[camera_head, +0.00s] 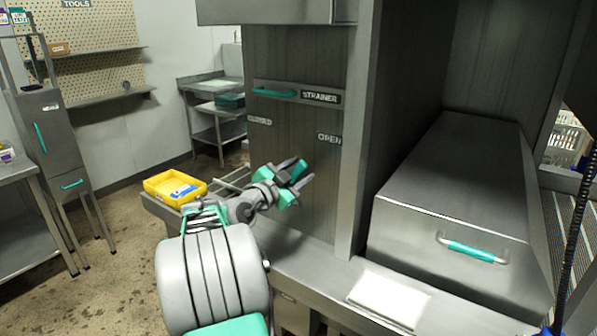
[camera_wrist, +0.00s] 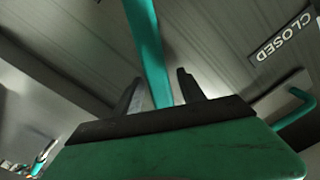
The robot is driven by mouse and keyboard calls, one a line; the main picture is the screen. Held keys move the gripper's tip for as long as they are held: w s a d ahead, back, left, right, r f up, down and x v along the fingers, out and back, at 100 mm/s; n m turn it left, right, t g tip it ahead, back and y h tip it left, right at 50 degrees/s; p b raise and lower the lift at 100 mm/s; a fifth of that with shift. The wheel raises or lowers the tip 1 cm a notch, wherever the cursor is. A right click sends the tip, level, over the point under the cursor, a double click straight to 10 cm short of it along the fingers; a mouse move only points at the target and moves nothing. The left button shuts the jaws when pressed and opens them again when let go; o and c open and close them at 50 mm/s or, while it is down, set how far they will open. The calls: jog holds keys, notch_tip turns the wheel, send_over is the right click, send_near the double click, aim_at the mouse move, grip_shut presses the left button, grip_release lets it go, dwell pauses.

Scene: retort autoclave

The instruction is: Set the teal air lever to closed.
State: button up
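The teal air lever (camera_wrist: 150,50) shows in the wrist view as a flat teal bar running up from between my fingers. In the head view my gripper (camera_head: 299,176) hides most of it, below the OPEN label (camera_head: 329,138). My gripper also shows in the wrist view (camera_wrist: 162,92), its two dark fingers apart, one on each side of the bar. A gap shows at the right finger; whether the left finger touches is unclear. The CLOSED label (camera_wrist: 283,37) is at upper right in the wrist view, away from the bar.
A STRAINER drawer front with a teal handle (camera_head: 273,92) is above the labels. A large steel box (camera_head: 455,170) with a teal handle stands right of a steel post (camera_head: 360,150). A yellow tray (camera_head: 174,187) sits left of my arm. Open floor lies further left.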

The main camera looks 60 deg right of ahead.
grip_shut()
dwell(0.3)
dwell(1.0)
